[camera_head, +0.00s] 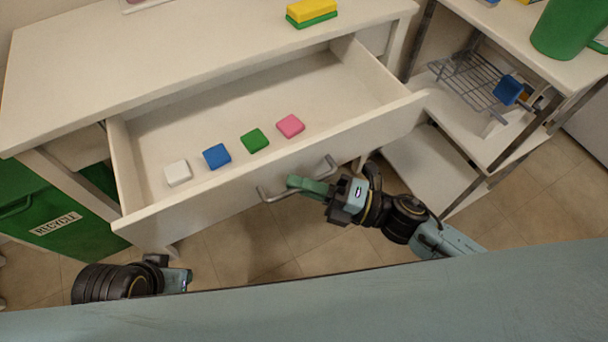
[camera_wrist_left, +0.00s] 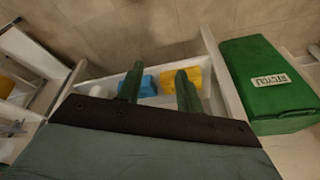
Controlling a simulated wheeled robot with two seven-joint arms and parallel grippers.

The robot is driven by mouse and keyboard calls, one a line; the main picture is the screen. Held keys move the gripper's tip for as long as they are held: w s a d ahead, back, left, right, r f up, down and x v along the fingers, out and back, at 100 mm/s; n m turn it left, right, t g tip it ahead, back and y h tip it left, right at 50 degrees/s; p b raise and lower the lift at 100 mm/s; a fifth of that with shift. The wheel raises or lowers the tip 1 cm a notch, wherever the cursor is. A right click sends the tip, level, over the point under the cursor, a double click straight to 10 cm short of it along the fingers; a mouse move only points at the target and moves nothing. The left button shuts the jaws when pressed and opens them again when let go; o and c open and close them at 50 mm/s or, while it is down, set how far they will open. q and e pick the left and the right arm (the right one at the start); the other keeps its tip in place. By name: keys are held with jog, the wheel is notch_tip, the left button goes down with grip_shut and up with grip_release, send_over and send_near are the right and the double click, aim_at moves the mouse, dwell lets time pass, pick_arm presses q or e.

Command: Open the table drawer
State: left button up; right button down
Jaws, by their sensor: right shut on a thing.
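The white table drawer (camera_head: 262,172) is pulled well out from the white table (camera_head: 180,50), and its inside shows in the head view. A white block (camera_head: 177,173), a blue block (camera_head: 216,156), a green block (camera_head: 254,139) and a pink block (camera_head: 290,126) lie in a row in it. My right gripper (camera_head: 300,185) is shut on the grey bar handle (camera_head: 272,195) on the drawer front. My left gripper (camera_wrist_left: 158,76) is apart from the drawer front at lower left in the head view; its green fingers are spread with nothing seen between them.
A green recycle bin (camera_head: 55,220) stands left of the drawer. A shelf cart (camera_head: 470,118) with a wire rack stands at right. A yellow and green sponge (camera_head: 311,12) lies on the tabletop. Tiled floor shows below the drawer.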

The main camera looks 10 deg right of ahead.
jog(key=c, duration=1.5)
grip_release()
